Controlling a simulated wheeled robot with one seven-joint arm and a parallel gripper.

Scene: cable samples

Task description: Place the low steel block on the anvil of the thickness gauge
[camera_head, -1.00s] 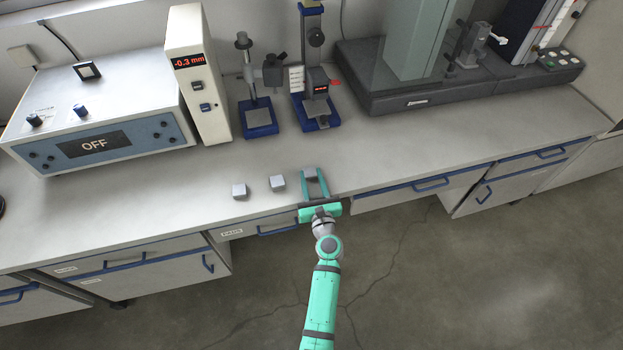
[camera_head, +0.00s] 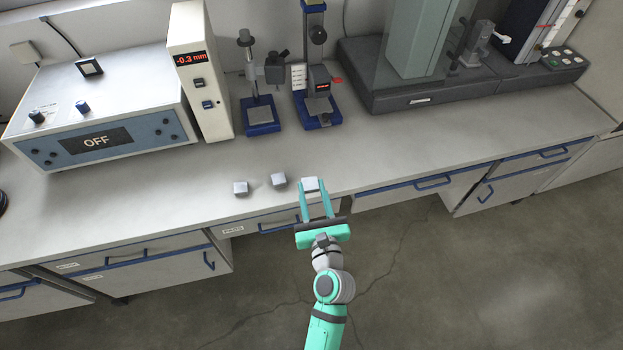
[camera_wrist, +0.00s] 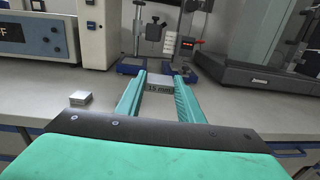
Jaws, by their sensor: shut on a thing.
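A small grey steel block (camera_head: 310,184) is between the fingertips of my gripper (camera_head: 313,186), which is shut on it, at the front edge of the bench. In the wrist view the block (camera_wrist: 158,82) faces me with a "15 mm" marking. Two similar blocks, a left one (camera_head: 241,188) and a middle one (camera_head: 279,180), sit to its left on the bench. Two blue-based instruments stand behind: a post stand with a bare grey plate (camera_head: 261,115) and a column instrument with a small red display (camera_head: 318,104). I cannot tell for certain which is the thickness gauge.
A white tower (camera_head: 203,85) reads "-0.3 mm". A control box (camera_head: 95,130) at left reads "OFF". A large dark-based machine with a clear screen (camera_head: 450,88) stands at the back right. The bench top (camera_head: 400,150) between my gripper and the instruments is clear.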

